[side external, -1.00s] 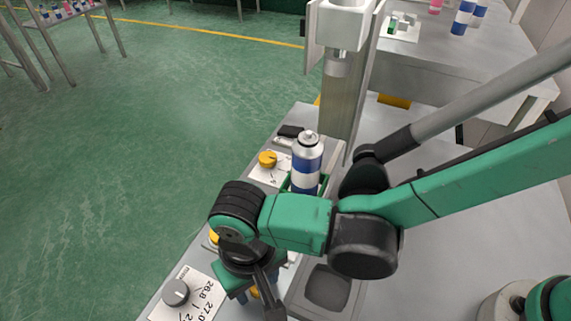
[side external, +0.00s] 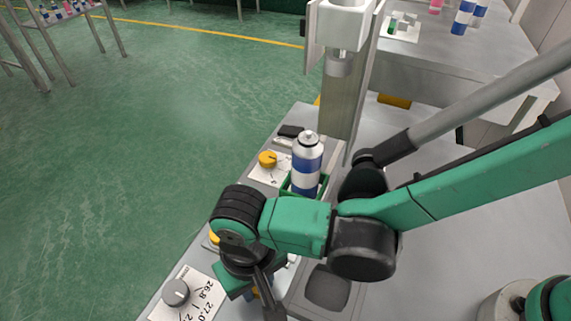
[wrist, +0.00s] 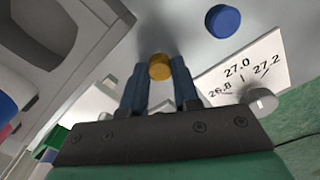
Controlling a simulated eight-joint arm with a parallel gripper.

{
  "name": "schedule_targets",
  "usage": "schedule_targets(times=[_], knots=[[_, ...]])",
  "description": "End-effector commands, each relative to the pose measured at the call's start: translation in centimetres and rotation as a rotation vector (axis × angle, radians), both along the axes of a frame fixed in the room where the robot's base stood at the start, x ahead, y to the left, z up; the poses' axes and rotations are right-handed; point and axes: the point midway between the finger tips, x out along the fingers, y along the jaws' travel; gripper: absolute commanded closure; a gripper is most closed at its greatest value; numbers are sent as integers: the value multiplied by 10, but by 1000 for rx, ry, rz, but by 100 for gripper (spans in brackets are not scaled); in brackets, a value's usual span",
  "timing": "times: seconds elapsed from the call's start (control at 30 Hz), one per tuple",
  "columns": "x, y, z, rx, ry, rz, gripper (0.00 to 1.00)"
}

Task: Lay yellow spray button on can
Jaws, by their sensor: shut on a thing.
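The can (side external: 307,165), blue and white with a silver top, stands upright in a green holder (side external: 286,187) below the press head. In the wrist view, the yellow spray button (wrist: 160,66) sits between the tips of my gripper (wrist: 160,74), which is shut on it. In the side external view, my gripper (side external: 252,290) is low at the front of the bench, nearer the camera than the can. My wrist hides most of its fingers and the button there.
A dial with a numbered card (side external: 175,292) lies at the front left; a yellow knob (side external: 267,159) with a card is left of the can. A round blue piece (wrist: 222,20) lies beyond the fingertips. The press column (side external: 341,110) rises behind the can.

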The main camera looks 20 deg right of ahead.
Motion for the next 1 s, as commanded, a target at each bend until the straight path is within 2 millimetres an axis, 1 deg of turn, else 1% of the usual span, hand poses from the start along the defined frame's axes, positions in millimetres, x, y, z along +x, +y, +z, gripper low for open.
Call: schedule_targets(times=[0.13, 0.7, 0.83, 1.0], knots=[[0, 0, 6, 0, 0, 0, 96], [0, 0, 44, 0, 0, 0, 96], [0, 0, 49, 0, 0, 0, 96], [0, 0, 50, 0, 0, 0, 96]])
